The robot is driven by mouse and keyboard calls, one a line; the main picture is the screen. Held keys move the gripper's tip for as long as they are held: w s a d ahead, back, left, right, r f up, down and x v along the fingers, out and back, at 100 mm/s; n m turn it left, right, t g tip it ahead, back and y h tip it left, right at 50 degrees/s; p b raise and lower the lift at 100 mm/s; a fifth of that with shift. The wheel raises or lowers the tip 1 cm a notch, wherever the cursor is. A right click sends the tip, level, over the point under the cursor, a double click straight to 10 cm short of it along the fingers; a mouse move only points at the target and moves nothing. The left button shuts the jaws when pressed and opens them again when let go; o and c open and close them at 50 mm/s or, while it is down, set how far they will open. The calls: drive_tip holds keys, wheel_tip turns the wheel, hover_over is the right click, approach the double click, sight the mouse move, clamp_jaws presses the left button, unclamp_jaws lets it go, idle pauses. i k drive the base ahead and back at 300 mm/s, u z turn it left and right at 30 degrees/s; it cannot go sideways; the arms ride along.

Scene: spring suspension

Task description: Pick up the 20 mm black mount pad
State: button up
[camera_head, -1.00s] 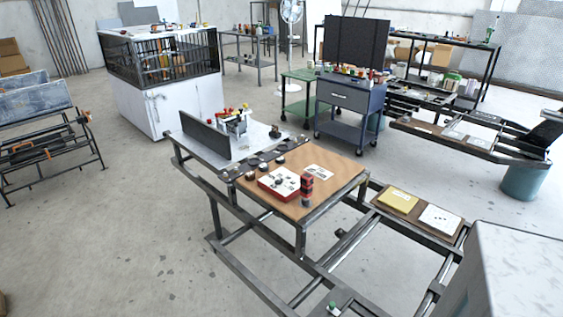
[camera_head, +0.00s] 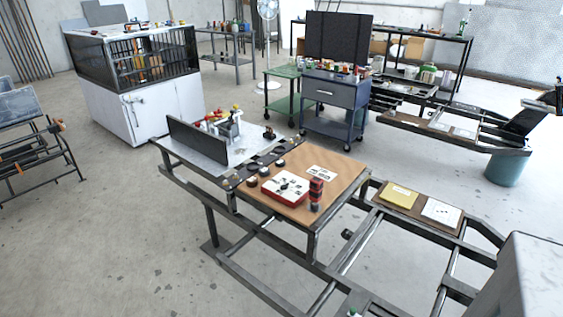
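Several small dark round pieces stand on a dark strip (camera_head: 232,182) across the near workbench; one dark piece (camera_head: 252,181) is at its front end, and another (camera_head: 281,163) is farther back. They are too small here for me to tell which is the 20 mm black mount pad. A red-edged box (camera_head: 274,196) with a white top and dark small parts on it sits on the brown board (camera_head: 338,174). A red and black upright object (camera_head: 316,192) stands right of it. My gripper is not in view.
The metal bench frame (camera_head: 300,262) has open rails at the front. A yellow pad (camera_head: 398,196) and a white sheet (camera_head: 441,211) lie on its right side. A blue drawer cart (camera_head: 335,95) and a white cage cabinet (camera_head: 130,110) stand behind.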

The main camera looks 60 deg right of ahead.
sight(280, 163)
drive_tip(key=z, duration=0.5)
drive_tip(key=i, duration=1.2)
drive_tip(key=u, duration=0.1)
